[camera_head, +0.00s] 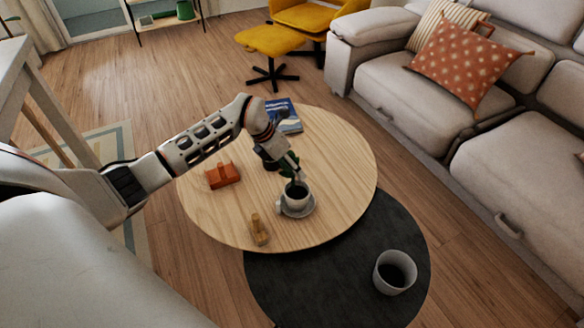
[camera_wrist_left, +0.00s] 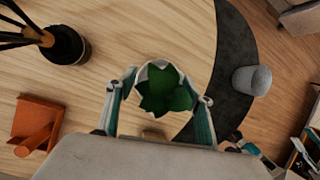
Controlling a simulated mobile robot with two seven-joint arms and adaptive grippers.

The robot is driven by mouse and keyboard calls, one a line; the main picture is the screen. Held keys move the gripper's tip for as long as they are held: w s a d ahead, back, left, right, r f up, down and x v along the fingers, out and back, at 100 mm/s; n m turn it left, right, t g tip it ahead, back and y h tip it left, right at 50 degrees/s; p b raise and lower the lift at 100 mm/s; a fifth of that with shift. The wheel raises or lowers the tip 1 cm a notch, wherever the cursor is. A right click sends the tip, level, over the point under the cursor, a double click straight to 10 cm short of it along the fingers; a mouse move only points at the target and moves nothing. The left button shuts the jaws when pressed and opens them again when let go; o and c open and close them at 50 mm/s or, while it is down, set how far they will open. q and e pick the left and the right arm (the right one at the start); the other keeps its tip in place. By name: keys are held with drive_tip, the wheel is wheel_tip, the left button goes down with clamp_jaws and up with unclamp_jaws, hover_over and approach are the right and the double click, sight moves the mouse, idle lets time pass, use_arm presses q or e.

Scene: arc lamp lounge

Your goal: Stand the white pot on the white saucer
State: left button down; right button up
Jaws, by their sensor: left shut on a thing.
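The white pot (camera_head: 297,199) is at the front part of the round wooden table, directly above or on the white saucer (camera_head: 304,214). I cannot tell whether it touches the saucer. The pot looks upright. In the left wrist view, the pot's white rim (camera_wrist_left: 143,76) surrounds a green plant (camera_wrist_left: 163,91). My left gripper (camera_head: 292,182) comes down on the pot from above. In the wrist view its two fingers (camera_wrist_left: 162,95) are on either side of the pot, shut on it. The saucer is hidden in that view.
The round table (camera_head: 340,170) also holds an orange object (camera_head: 222,175), a small wooden object (camera_head: 259,230) and a blue book (camera_head: 286,115). A dark vase (camera_wrist_left: 66,45) with sticks shows in the wrist view. A pale basket (camera_head: 395,272) stands on the dark rug. The table's right side is clear.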

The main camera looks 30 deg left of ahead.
use_arm(q)
drive_tip(key=c, duration=1.2)
unclamp_jaws()
drive_tip(key=shift+c, duration=0.2)
drive_tip(key=o, duration=0.3)
